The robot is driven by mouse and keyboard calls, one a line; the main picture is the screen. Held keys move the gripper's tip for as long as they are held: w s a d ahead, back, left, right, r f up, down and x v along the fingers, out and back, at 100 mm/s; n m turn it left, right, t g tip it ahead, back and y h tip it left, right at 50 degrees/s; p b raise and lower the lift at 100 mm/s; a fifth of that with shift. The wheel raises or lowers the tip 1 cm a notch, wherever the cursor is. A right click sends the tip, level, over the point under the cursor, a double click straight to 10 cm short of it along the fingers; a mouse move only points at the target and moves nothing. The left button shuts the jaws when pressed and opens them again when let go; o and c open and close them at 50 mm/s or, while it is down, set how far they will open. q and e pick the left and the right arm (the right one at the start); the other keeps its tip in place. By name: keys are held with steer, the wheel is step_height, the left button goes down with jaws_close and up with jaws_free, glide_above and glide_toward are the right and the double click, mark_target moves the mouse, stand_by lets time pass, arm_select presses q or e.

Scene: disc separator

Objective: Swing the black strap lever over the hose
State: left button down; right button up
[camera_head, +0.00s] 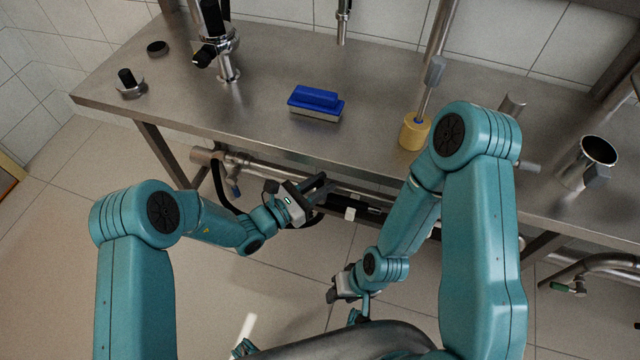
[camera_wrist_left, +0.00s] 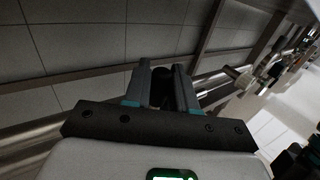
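My left gripper (camera_head: 320,190) is below the table's front edge, beside a horizontal metal pipe (camera_head: 255,163). Its two fingers stand a little apart in the left wrist view (camera_wrist_left: 163,85). A dark, rounded piece (camera_wrist_left: 161,88) shows between them; I cannot tell whether it is the strap lever or whether the fingers touch it. A black hose (camera_head: 219,185) curves down from the pipe, left of this gripper. Black parts with a white tag (camera_head: 350,213) lie just beyond the fingers. My right gripper (camera_head: 340,287) hangs low near the middle, its fingers unclear.
The steel table (camera_head: 270,70) spans the scene above the grippers. On it are a blue brush (camera_head: 316,98), a yellow-based tool (camera_head: 414,131), a steel jug (camera_head: 585,163) and a tap-like fitting (camera_head: 226,60). A green-handled pipe (camera_head: 570,287) is at the right. Open tiled floor lies below.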

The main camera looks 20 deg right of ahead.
arm_select(q)
steer(key=shift+s+d+r+m+y+p, duration=0.1)
steer(key=shift+s+d+m+y+p, duration=0.3)
steer(key=shift+m, duration=0.3)
steer(key=shift+s+d+f+m+y, duration=0.35)
steer(key=shift+d+m+y, duration=0.15)
steer(key=shift+m+y, duration=0.35)
steer(key=shift+s+d+f+m+y, duration=0.3)
steer(key=shift+d+m+y, duration=0.2)
steer(key=shift+m+y, duration=0.35)
steer(key=c, duration=1.1)
jaws_free()
